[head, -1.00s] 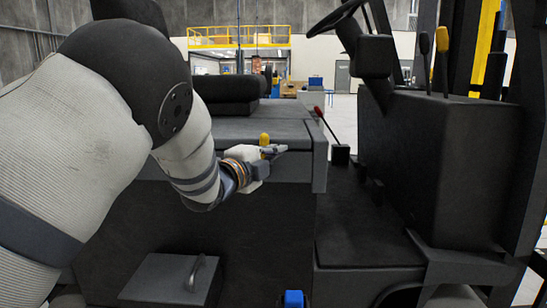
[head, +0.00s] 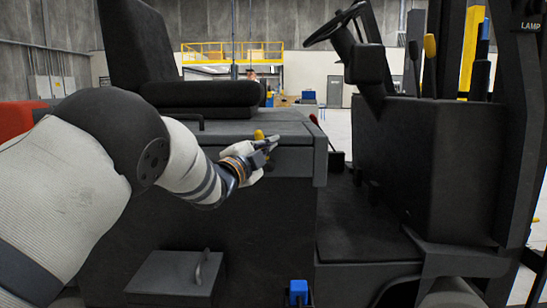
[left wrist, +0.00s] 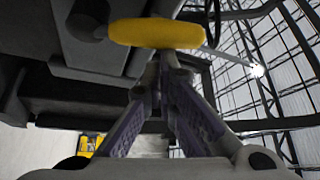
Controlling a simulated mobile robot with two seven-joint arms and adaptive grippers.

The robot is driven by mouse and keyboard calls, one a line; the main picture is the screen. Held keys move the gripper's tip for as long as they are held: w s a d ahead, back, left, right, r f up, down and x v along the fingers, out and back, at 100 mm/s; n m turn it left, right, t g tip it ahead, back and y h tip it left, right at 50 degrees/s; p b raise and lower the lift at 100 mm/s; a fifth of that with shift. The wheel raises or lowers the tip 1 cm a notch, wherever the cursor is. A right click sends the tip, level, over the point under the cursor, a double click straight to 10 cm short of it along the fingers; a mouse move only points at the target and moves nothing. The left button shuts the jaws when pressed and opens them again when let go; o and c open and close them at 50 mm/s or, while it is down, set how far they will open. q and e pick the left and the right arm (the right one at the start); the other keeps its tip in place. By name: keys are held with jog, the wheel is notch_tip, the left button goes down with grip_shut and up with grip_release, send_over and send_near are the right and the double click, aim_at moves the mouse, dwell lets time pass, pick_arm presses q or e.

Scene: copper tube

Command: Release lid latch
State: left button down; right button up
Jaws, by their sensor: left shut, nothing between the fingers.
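The lid latch shows as a small yellow-tipped handle (head: 259,134) at the front edge of the black lid (head: 215,130), below the seat. In the left wrist view the yellow grip (left wrist: 155,33) lies across the top of the picture, just beyond my fingertips. My left gripper (head: 273,143) is shut and empty, beside the handle and in front of the lid's edge. Its fingers (left wrist: 165,62) meet close below the yellow grip in the wrist view; I cannot tell whether they touch it. The gripper hides the handle's lower part in the head view. My right gripper is not in view.
The black seat (head: 200,95) stands above the lid. The steering column and its black housing (head: 425,165) rise at the right, with a red lever (head: 314,119) between. A box with a handle (head: 170,275) and a blue block (head: 298,290) sit low in front.

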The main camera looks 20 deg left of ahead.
pick_arm(q)
jog(key=a+f+n+t+y+b, duration=0.1)
jog(key=n+y, duration=0.4)
jog(key=n, duration=0.5)
jog(key=s+a+f+n+t+y+b, duration=0.1)
jog(key=a+n+y, duration=0.4)
jog(key=n, duration=0.5)
jog(key=shift+s+f+t+y, duration=0.2)
jog(key=shift+f+t+y, duration=0.6)
jog(key=shift+f, duration=0.4)
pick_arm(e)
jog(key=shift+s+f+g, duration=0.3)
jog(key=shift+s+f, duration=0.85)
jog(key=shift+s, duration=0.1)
pick_arm(q)
jog(key=shift+n, duration=0.4)
notch_tip(320, 180, up, 5)
jog(key=p, duration=0.2)
jog(key=v, duration=1.1)
jog(key=shift+f+p, duration=0.25)
jog(key=shift+p, duration=0.15)
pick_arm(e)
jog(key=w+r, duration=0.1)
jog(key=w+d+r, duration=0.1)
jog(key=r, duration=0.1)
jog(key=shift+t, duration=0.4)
